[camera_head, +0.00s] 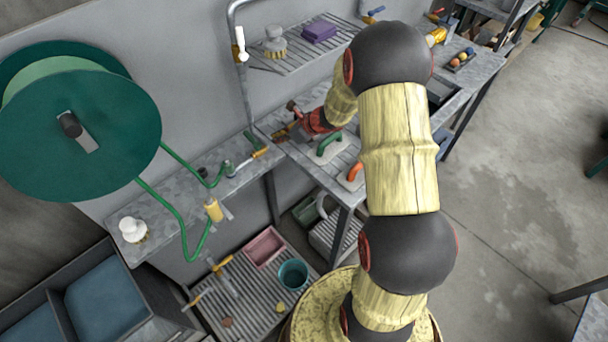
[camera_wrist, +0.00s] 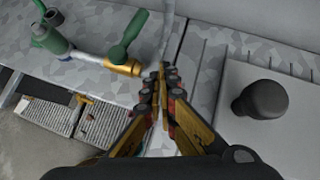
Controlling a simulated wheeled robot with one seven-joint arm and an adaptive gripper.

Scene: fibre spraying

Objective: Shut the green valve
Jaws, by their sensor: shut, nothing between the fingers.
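The green valve has a green lever (camera_wrist: 131,33) on a brass body (camera_wrist: 124,67), at upper centre-left in the wrist view. Its lever points up and right there, roughly across the line of the pipe. In the head view the valve's brass body (camera_head: 260,153) is small, at the right end of the grey bench. My gripper (camera_wrist: 160,72) is shut and empty, its fingertips just right of the brass body in the picture. I cannot tell whether they touch it. In the head view my gripper (camera_head: 287,132) is partly hidden by my arm, close to the valve.
A grey pipe fitting with a green end (camera_wrist: 52,38) joins the valve on the left. A dark knob (camera_wrist: 262,100) stands on a pale plate at right. In the head view, a green-handled float (camera_head: 328,146) and an orange-handled float (camera_head: 354,173) lie near my gripper.

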